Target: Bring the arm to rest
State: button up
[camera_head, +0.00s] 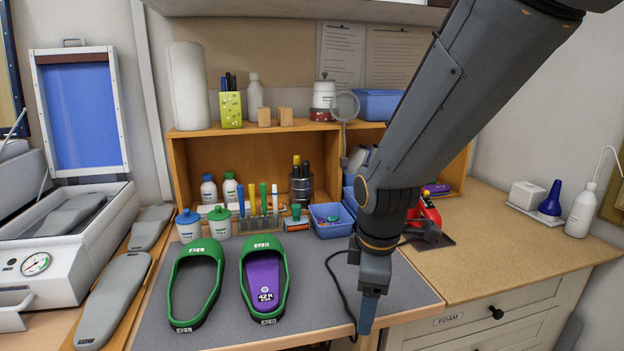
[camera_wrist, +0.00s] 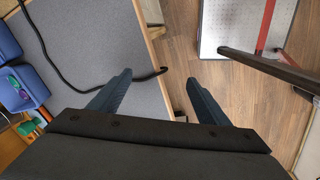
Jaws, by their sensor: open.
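My arm comes down from the upper right in the head view. My gripper (camera_head: 367,312) points downward at the front edge of the grey work mat (camera_head: 330,268). In the wrist view my gripper (camera_wrist: 158,95) has its two blue fingers spread apart with nothing between them. Below the fingers lie the bench's front edge and the floor. The fingertips are clear of any object.
Two green-rimmed shoe forms, 42L (camera_head: 195,285) and 42R (camera_head: 264,280), lie on the mat; 42R holds a purple insole (camera_head: 263,278). A black cable (camera_head: 338,285) runs beside my gripper. A press with a gauge (camera_head: 35,264) stands left. The wooden counter (camera_head: 510,250) right is mostly clear.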

jog(key=s+d+f+m, duration=0.2)
jog(key=s+d+m, duration=0.1)
jog(key=m, duration=0.4)
jog(key=s+d+f+m+g, duration=0.1)
jog(key=s+d+m, duration=0.3)
jog(key=d+m, duration=0.2)
jog(key=shift+f+m, duration=0.4)
jog(key=shift+m, duration=0.8)
jog(key=shift+s, duration=0.1)
